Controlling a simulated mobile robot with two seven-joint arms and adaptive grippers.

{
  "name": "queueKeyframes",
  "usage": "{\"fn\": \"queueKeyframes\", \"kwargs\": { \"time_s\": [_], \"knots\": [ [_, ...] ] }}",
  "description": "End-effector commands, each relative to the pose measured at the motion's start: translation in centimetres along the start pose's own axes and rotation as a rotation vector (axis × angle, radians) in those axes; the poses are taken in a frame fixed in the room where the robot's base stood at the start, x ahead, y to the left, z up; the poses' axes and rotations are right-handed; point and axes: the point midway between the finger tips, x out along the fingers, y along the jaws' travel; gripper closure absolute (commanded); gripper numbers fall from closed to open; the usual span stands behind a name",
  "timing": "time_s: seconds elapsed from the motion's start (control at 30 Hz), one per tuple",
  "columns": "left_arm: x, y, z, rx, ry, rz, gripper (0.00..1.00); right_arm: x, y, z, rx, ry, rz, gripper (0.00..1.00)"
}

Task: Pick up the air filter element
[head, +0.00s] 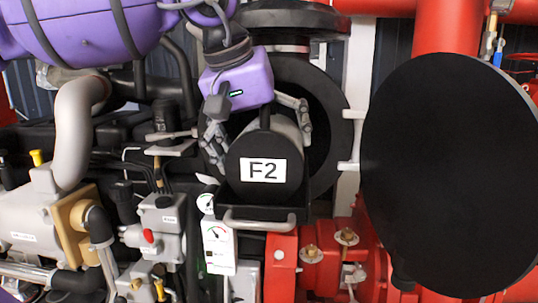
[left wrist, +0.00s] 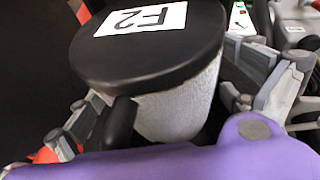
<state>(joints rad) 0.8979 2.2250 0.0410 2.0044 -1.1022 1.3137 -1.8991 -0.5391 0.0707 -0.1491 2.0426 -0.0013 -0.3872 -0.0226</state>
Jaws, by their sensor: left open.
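The air filter element (head: 280,137) is a pale grey cylinder with a black round end cap and a white label reading F2. It lies in a black holder (head: 287,210) at the middle of the head view. In the left wrist view the element (left wrist: 180,107) shows its cap and pale side, with a short black handle (left wrist: 118,127) at the cylinder's near side. My left gripper (head: 257,133) is above the element, open, with its fingers on either side of it. Whether the fingers touch it, I cannot tell. My right gripper is not in view.
A large black disc (head: 450,175) stands at the right. A dark round opening (head: 333,110) is behind the element. Pipes and valves (head: 160,225) crowd the left.

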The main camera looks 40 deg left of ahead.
Motion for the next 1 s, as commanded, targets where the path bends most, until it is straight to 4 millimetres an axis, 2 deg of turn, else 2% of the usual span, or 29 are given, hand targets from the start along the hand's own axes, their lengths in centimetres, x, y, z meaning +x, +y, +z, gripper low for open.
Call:
{"fn": "queueKeyframes", "kwargs": {
  "time_s": [0.23,0.5,0.6,0.87,1.0],
  "knots": [
    [0.1,0.0,0.0,0.000,0.001,0.001,0.01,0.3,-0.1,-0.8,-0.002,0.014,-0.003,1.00],
    [0.1,0.0,0.0,0.000,0.001,0.000,0.37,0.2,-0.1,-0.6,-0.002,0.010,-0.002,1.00],
    [0.1,0.0,-0.1,0.000,0.002,0.002,0.46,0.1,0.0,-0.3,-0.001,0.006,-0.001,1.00],
    [-0.1,0.1,-0.1,-0.001,0.003,0.002,0.46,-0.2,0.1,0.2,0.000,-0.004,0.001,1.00],
    [-0.9,0.3,-0.6,-0.003,0.005,0.001,0.46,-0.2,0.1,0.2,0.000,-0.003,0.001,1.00]
  ]
}}
